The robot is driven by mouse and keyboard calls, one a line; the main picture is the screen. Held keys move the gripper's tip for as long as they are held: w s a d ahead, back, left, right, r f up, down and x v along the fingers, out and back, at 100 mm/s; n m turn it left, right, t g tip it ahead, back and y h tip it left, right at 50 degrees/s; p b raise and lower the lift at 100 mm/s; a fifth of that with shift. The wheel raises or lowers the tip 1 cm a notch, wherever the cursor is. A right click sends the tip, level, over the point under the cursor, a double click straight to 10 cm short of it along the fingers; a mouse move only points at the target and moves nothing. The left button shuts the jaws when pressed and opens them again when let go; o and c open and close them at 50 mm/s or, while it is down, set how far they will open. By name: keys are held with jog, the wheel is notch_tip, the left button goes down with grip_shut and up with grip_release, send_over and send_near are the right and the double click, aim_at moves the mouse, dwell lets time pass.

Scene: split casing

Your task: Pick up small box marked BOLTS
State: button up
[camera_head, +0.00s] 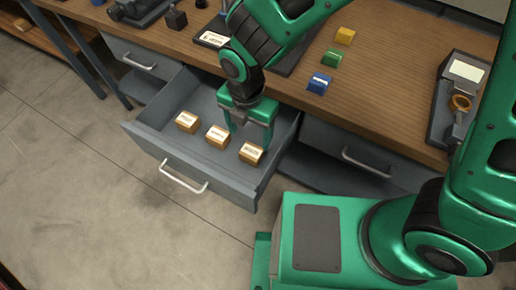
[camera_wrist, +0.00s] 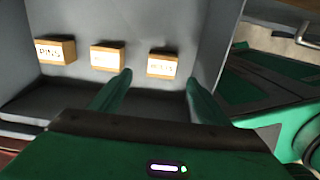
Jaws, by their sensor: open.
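Three small wooden boxes with white labels sit in a row in the open grey drawer (camera_head: 215,181). In the head view they are the left box (camera_head: 187,121), the middle box (camera_head: 217,136) and the right box (camera_head: 251,153). In the wrist view, the left box's label (camera_wrist: 55,51) seems to read PINS; labels on the middle box (camera_wrist: 107,57) and right box (camera_wrist: 163,65) are too blurred to read surely. My gripper (camera_head: 251,136) is open and empty, pointing down into the drawer by the right box. That box appears between and beyond the fingertips (camera_wrist: 160,78) in the wrist view.
Drawer walls surround the boxes. The wooden worktop (camera_head: 390,105) overhangs behind, bearing a yellow block (camera_head: 345,36), a green block (camera_head: 332,58) and a blue block (camera_head: 319,82). A dark device (camera_head: 453,95) stands at the right. The drawer handle (camera_head: 183,178) faces the open floor.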

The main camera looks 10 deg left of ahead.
aim_at(251, 150)
jog(key=shift+d+f, duration=0.15)
jog(key=shift+f, duration=5)
jog(key=c, duration=1.3)
